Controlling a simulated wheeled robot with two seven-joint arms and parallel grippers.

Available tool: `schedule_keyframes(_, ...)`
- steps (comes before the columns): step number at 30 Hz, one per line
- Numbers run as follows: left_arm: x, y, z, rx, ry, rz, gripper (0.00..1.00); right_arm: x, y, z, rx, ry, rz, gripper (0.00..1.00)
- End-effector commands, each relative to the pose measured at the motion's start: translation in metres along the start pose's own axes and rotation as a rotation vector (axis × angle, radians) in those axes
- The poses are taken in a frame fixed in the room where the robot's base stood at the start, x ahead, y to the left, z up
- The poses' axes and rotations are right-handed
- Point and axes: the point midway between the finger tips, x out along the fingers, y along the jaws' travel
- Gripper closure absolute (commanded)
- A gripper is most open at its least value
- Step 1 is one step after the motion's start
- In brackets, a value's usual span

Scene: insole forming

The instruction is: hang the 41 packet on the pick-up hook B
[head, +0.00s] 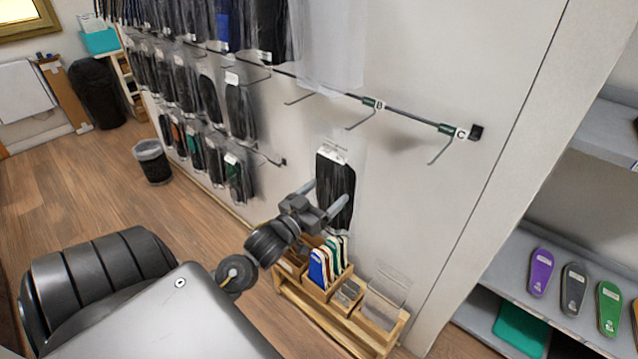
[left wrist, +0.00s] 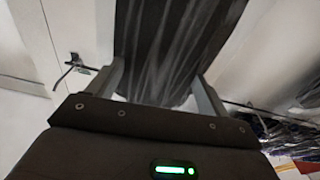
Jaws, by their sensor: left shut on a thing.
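My left gripper (head: 324,203) is shut on a packet (head: 335,188) of black insoles in clear wrap with a white top label. The packet hangs upright from the jaws in front of the white wall, below the rail. Its number is too small to read. In the left wrist view the packet (left wrist: 165,45) fills the space between the two fingers. Hook B (head: 362,118) sticks out from the rail above and right of the packet, apart from it, and is empty. My right gripper is not in view.
Hook C (head: 442,148) to the right is empty. An unlabelled hook (head: 300,99) is left of B. Rows of hanging packets (head: 240,110) fill the wall's left. A wooden organizer (head: 345,325) stands below. Shelves with coloured insoles (head: 574,290) are at right.

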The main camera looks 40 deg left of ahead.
Motion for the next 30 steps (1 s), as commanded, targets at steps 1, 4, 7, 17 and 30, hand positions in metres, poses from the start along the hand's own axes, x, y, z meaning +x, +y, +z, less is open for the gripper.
schedule_keyframes(1,0.004,0.0,0.001,0.0,0.003,0.0,0.45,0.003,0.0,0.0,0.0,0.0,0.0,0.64)
schedule_keyframes(4,0.01,0.0,0.002,0.0,0.003,0.001,0.45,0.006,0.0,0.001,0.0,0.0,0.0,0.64)
schedule_keyframes(7,0.016,0.0,0.004,0.0,0.003,0.001,0.45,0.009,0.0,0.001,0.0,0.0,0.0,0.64)
schedule_keyframes(17,0.037,0.0,0.008,0.001,0.002,0.001,0.45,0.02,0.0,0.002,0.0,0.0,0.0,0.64)
schedule_keyframes(30,0.056,-0.001,0.015,-0.001,0.001,0.001,0.45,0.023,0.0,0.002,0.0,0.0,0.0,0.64)
